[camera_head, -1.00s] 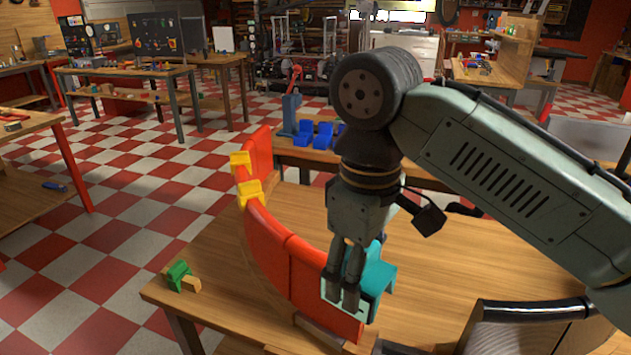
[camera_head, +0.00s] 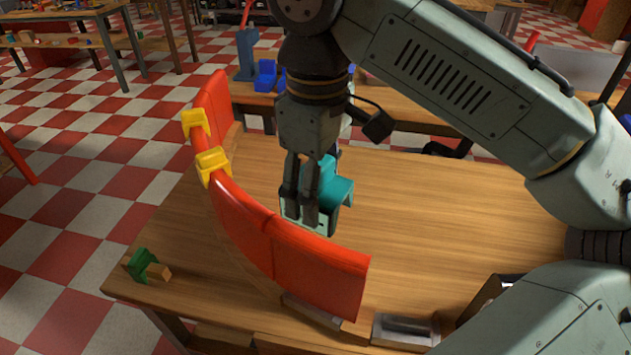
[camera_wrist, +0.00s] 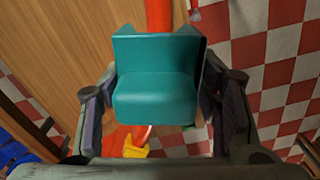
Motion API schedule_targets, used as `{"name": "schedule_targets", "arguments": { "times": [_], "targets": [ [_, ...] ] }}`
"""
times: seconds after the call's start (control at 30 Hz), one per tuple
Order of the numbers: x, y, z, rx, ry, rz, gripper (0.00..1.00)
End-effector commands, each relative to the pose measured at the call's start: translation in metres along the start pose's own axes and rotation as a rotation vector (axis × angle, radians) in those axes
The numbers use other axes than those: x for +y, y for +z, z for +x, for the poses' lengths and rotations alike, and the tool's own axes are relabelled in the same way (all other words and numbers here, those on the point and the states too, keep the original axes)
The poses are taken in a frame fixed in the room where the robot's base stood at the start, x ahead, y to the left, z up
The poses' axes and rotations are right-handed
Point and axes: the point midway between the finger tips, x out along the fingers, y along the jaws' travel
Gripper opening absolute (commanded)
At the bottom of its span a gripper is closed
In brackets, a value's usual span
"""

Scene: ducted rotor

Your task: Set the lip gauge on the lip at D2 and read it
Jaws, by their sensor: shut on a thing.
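A teal block-shaped piece (camera_head: 336,190), which I take as the lip gauge, is held between the fingers of my gripper (camera_head: 305,215). In the wrist view the teal piece (camera_wrist: 155,85) fills the space between my fingers. The curved red wall (camera_head: 318,268) stands on the wooden table, made of several panels with a lip along its top. In the wrist view a red strip (camera_wrist: 158,14) runs beyond and beneath the teal piece. I cannot tell whether they touch. No D2 mark or gauge reading is legible.
Two yellow clips (camera_head: 213,166) sit on the wall's top edge toward the far end. A green piece with a small wooden block (camera_head: 142,266) lies at the table's left corner. Blue bins (camera_head: 265,75) stand behind. The tabletop (camera_head: 440,225) right of the wall is largely clear.

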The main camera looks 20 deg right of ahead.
Motion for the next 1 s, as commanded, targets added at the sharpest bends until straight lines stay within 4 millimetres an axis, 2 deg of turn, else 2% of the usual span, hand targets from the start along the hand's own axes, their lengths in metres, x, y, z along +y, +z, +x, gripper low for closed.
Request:
{"name": "schedule_targets", "arguments": {
  "times": [0.17, 1.0],
  "targets": [
    [0.000, 0.000, 0.006, 0.002, 0.002, -0.002, 0.26],
    [0.000, 0.000, 0.073, 0.002, 0.001, -0.003, 0.26]
  ]
}}
